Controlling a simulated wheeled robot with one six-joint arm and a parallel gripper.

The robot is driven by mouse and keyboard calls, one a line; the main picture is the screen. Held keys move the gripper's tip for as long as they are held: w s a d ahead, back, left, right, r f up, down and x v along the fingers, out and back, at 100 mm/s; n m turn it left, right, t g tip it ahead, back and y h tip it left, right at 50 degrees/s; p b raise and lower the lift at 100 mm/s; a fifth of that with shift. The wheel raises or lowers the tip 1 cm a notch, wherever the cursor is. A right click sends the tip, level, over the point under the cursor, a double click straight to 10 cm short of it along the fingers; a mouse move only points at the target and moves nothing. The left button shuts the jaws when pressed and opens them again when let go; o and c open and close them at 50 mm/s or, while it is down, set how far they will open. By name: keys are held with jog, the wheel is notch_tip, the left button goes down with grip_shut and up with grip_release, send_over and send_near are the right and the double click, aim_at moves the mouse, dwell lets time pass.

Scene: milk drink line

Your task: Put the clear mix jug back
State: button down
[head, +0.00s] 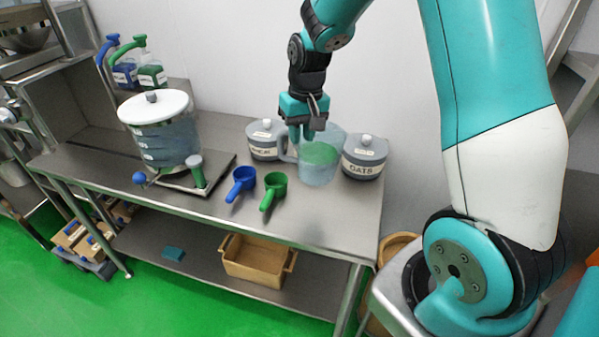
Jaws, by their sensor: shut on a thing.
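The clear mix jug (318,173) is at the right part of the steel table, between two grey lidded canisters. It looks upright, and green shows inside it. My gripper (303,137) comes down from above and is shut on the jug at its upper left side, near the handle (287,152). The fingers partly cover the rim, so the exact grip spot is hard to see. I cannot tell whether the jug's base touches the table.
The OATS canister (364,160) stands close on the right, another canister (264,140) close on the left. Blue (241,182) and green (273,188) scoops lie in front. A white-lidded container (165,135) stands further left. The table's (330,225) front right is clear.

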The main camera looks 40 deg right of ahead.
aim_at(302, 172)
notch_tip(302, 172, down, 12)
jog(key=shift+s+r+p, duration=0.1)
jog(key=shift+r+p, duration=0.05)
jog(key=shift+p, duration=0.75)
jog(key=c, duration=0.9)
grip_release()
jog(key=shift+c, duration=0.2)
jog(key=shift+r, duration=0.1)
